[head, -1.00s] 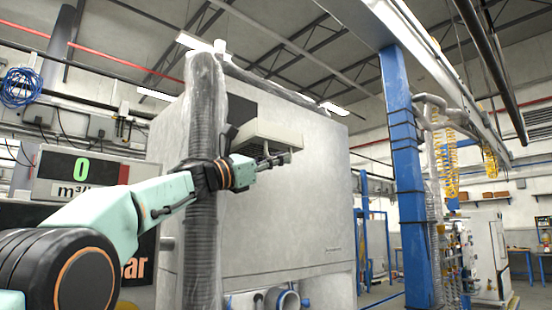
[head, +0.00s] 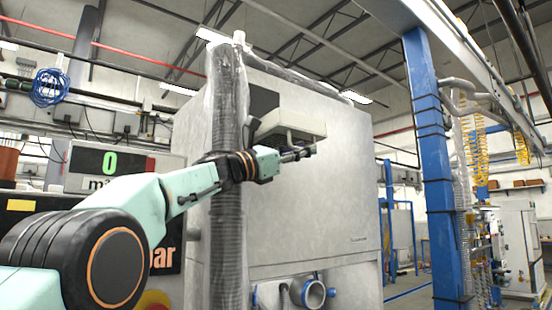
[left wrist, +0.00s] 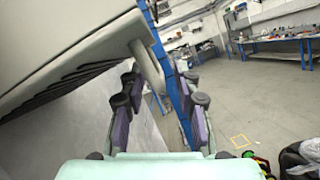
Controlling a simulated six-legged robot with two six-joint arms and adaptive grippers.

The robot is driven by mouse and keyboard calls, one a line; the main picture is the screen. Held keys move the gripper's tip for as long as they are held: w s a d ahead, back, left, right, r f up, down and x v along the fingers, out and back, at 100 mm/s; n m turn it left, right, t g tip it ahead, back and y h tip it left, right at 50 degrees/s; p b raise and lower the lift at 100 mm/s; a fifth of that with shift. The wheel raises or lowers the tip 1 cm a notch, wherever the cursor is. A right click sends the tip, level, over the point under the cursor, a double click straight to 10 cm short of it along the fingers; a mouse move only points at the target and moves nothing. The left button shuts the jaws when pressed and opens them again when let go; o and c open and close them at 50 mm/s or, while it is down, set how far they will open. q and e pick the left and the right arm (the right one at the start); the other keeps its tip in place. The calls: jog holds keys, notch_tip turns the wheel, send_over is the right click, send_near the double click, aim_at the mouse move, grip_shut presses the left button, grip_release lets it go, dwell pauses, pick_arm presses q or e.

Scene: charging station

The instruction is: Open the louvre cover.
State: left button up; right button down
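The louvre cover (head: 300,122), a pale beige box-like panel, juts out from the upper part of a large grey cabinet. In the left wrist view the louvre cover (left wrist: 60,40) fills the upper left, with dark slats along its lower side. A pale handle (left wrist: 150,68) hangs from its edge. My left gripper (head: 306,151) is just below the cover's front edge. In the left wrist view its fingers (left wrist: 160,82) are apart, and the handle shows between the fingertips. I cannot tell whether they touch it. My right gripper is not in view.
The grey cabinet (head: 310,215) stands behind my left arm. A wrapped ribbed duct (head: 228,120) runs up its left front, close to the arm. A blue post (head: 435,170) stands to the right. A display reading 0 (head: 110,163) is at left. Open floor (left wrist: 265,95) shows at right.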

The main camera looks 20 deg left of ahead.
pick_arm(q)
jog(key=shift+s+a+f, duration=0.2)
jog(key=shift+s+a, duration=0.05)
jog(key=shift+a, duration=0.15)
jog(key=shift+s+a+f, duration=0.1)
jog(key=shift+s+a, duration=0.3)
jog(key=shift+s, duration=0.2)
jog(key=v, duration=0.9)
jog(key=shift+f, duration=0.2)
jog(key=shift+s+a, duration=0.1)
jog(key=shift+s, duration=0.1)
jog(key=shift+w, duration=0.15)
jog(key=shift+a, duration=0.1)
